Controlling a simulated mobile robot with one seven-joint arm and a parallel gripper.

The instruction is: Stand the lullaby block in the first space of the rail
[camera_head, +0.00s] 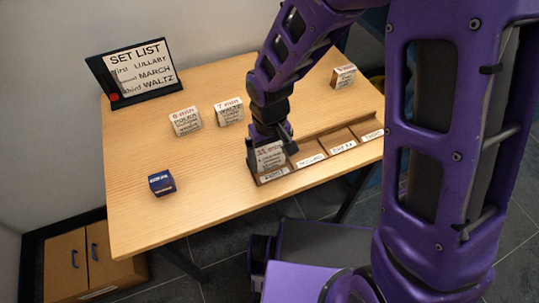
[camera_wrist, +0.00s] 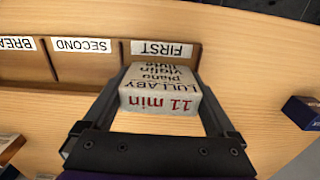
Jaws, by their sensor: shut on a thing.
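The lullaby block (camera_head: 270,157) is pale, with "11 min LULLABY piano violin flute" printed on it in the wrist view (camera_wrist: 160,98). My gripper (camera_head: 271,141) is shut on it, one finger on each side. The block is upright at the left end of the wooden rail (camera_head: 312,147), at the first space, behind the FIRST label (camera_wrist: 164,49). Whether its base rests on the rail floor is hidden. The spaces labelled SECOND (camera_wrist: 81,46), BREAK and THIRD look empty.
A "6 min POLKA" block (camera_head: 185,122) and a "7 min" block (camera_head: 229,112) stand behind the rail. Another block (camera_head: 344,76) is at the far right. A blue box (camera_head: 161,183) lies front left. The set list stand (camera_head: 137,72) is at the back left.

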